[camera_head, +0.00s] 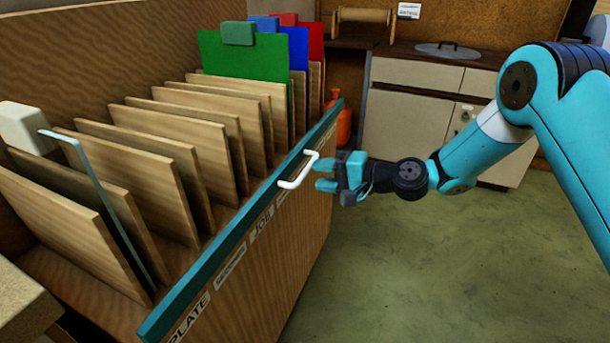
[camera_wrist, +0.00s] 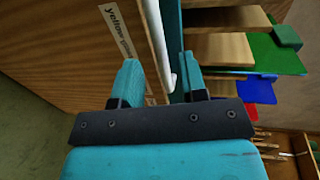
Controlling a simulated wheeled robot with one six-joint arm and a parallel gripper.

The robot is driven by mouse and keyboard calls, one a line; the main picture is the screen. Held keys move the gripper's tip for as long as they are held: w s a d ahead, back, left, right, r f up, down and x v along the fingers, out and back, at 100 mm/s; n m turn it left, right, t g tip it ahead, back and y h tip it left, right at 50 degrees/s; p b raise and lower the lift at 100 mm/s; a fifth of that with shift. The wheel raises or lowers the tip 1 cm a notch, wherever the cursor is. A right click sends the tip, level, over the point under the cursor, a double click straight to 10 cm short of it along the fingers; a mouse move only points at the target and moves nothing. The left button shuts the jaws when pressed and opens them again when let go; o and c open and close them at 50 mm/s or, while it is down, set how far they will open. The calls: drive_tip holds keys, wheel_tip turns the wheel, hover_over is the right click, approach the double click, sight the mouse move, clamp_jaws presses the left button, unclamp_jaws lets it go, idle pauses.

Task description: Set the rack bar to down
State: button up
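The rack bar (camera_head: 245,220) is a long teal bar along the front top edge of a wooden rack, with a white handle (camera_head: 300,170) on its outer side. My gripper (camera_head: 325,172) is at the handle, coming from the right. In the wrist view my gripper (camera_wrist: 158,75) has its two teal fingers apart, with the white handle (camera_wrist: 158,40) and the edge of the rack bar (camera_wrist: 174,50) between or just beyond them. I cannot tell whether the fingers touch the handle.
The rack (camera_head: 285,265) holds upright wooden dividers, a clear glass sheet (camera_head: 105,200), and green (camera_head: 245,60), blue and red sheets at the far end. A cabinet (camera_head: 415,115) and an orange-red bottle (camera_head: 343,125) stand behind. The green floor (camera_head: 430,260) to the right is clear.

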sight(304, 171)
drive_tip(key=shift+x, duration=2.4)
clamp_jaws()
